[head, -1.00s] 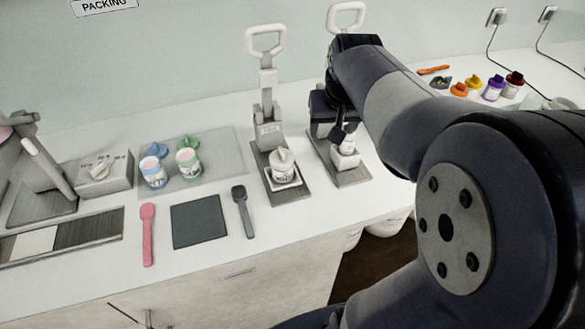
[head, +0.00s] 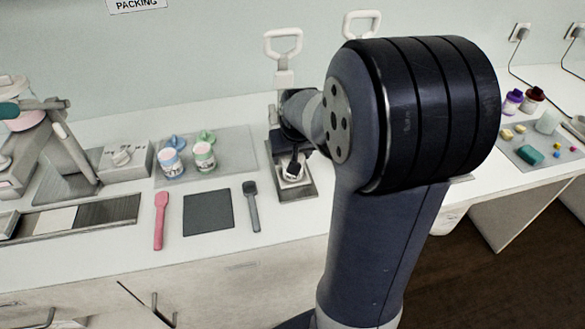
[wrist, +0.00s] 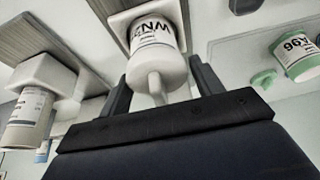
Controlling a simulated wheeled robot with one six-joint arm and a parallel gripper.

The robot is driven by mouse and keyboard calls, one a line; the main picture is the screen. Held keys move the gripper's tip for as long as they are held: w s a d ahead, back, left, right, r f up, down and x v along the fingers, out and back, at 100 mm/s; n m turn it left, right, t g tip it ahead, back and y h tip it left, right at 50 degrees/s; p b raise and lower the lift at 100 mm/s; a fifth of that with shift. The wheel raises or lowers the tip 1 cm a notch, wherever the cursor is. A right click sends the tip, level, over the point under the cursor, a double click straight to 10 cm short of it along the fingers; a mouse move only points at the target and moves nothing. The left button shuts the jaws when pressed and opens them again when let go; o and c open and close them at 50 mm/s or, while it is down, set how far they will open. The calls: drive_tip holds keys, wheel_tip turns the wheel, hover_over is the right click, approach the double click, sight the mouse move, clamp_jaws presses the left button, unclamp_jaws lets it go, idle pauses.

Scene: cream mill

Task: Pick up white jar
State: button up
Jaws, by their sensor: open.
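A white jar (head: 291,170) with a dark-lettered label stands in a white tray on the left press's dark base. In the wrist view the white jar (wrist: 153,45) is upside down in the picture, its narrow lid knob pointing toward my gripper. My gripper (wrist: 160,75) is open, with one finger on each side of the jar's lid end; I cannot tell whether either finger touches it. In the head view my gripper (head: 296,160) is at the jar and partly covers it.
A second white-topped jar (wrist: 28,115) sits in a white holder nearby. Blue (head: 171,160) and green (head: 204,156) jars stand on a clear mat to the left. A grey spatula (head: 251,204), dark square pad (head: 208,212) and pink spatula (head: 160,220) lie in front.

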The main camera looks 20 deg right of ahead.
drive_tip(key=shift+c, duration=0.3)
drive_tip(key=c, duration=0.4)
